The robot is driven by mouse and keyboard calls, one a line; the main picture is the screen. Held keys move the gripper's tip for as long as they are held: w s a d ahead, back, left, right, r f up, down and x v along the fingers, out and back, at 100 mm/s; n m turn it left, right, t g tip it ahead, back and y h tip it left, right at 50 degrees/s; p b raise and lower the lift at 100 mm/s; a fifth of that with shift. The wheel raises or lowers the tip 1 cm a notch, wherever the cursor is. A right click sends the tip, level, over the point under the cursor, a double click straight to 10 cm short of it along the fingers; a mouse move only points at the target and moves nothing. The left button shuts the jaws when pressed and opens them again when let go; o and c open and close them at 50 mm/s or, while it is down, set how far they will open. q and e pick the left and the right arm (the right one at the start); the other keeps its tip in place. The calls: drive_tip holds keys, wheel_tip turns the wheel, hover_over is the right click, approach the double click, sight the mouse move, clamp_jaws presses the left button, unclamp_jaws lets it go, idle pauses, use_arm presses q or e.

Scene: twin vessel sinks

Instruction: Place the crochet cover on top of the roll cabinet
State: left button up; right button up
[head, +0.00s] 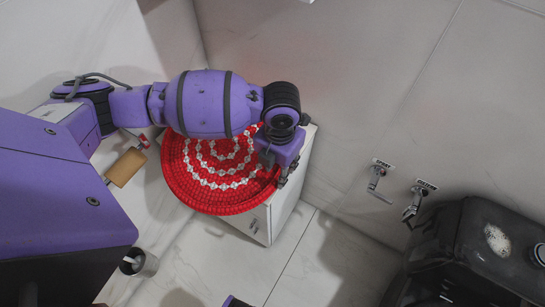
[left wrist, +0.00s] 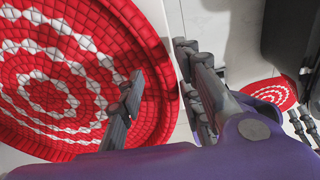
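The round red crochet cover (head: 215,190) with white rings appears to lie on top of the white roll cabinet (head: 288,205) in the head view. It overhangs the cabinet's left side. My left arm hides part of its far side. My left gripper (head: 281,178) is at the cover's right edge. In the left wrist view the cover (left wrist: 60,75) fills the left side. My left gripper (left wrist: 160,72) shows its fingers apart, one over the cover and one beyond its rim; I cannot tell whether they touch it.
Two labelled metal hooks (head: 378,183) stand right of the cabinet. A bulky black object (head: 470,245) fills the lower right. A metal cup (head: 141,263) is at lower left. A smaller red-and-white round patch (left wrist: 276,92) shows at right in the wrist view. Tiled floor between cabinet and black object is clear.

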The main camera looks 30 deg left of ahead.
use_arm(q)
wheel_tip(320, 180, up, 12)
drive_tip(key=p, duration=0.1)
drive_tip(key=shift+p, duration=0.4)
drive_tip(key=shift+d, duration=0.1)
